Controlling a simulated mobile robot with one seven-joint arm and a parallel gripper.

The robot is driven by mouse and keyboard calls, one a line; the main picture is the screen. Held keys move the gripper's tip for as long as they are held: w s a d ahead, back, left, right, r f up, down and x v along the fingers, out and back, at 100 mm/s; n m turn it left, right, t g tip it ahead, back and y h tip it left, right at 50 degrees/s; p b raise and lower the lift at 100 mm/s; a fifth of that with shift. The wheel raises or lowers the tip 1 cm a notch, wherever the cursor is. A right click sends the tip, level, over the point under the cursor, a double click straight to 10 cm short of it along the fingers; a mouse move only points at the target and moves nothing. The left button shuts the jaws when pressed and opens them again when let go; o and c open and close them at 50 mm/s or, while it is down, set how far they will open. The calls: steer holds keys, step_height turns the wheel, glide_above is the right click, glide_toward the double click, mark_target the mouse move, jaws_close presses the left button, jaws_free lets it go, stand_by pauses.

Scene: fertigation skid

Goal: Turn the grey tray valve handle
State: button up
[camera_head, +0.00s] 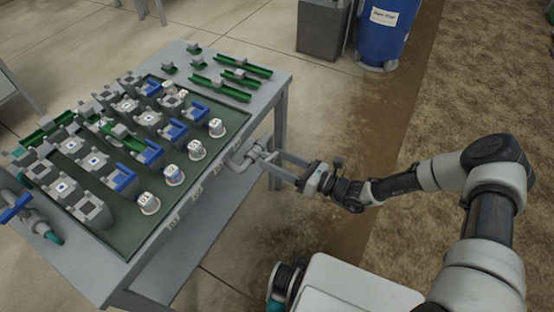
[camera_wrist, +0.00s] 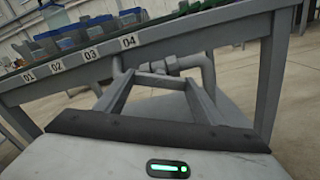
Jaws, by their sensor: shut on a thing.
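The grey tray valve (camera_head: 243,158) is a light grey pipe fitting at the right edge of the tray table, below its top. In the wrist view its grey pipe (camera_wrist: 207,68) runs under the table edge, and the grey handle (camera_wrist: 160,82) lies across between my fingertips. My gripper (camera_head: 272,160) reaches the valve from the right; it also shows in the wrist view (camera_wrist: 160,80). It is shut on the handle, with its two fingers standing apart on either side. The exact contact is small and partly hidden in the head view.
The table (camera_head: 268,98) carries a dark green tray (camera_head: 118,240) with several grey and blue blocks and white-capped cups. Green channel pieces (camera_head: 245,68) lie at the back. Blue-handled piping (camera_head: 18,208) stands at left. A blue barrel (camera_head: 382,32) stands behind. Floor right of the table is clear.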

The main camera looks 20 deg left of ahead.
steer(key=m, duration=1.2)
steer(key=shift+m, duration=0.3)
steer(key=shift+d+f, duration=0.1)
stand_by(0.3)
steer(key=o, duration=1.1)
steer(key=shift+c, duration=0.2)
steer(key=s+d+p, duration=0.1)
steer(key=d+p, duration=0.1)
steer(key=d, duration=1.5)
steer(key=shift+s+d, duration=0.15)
steer(key=shift+s, duration=0.05)
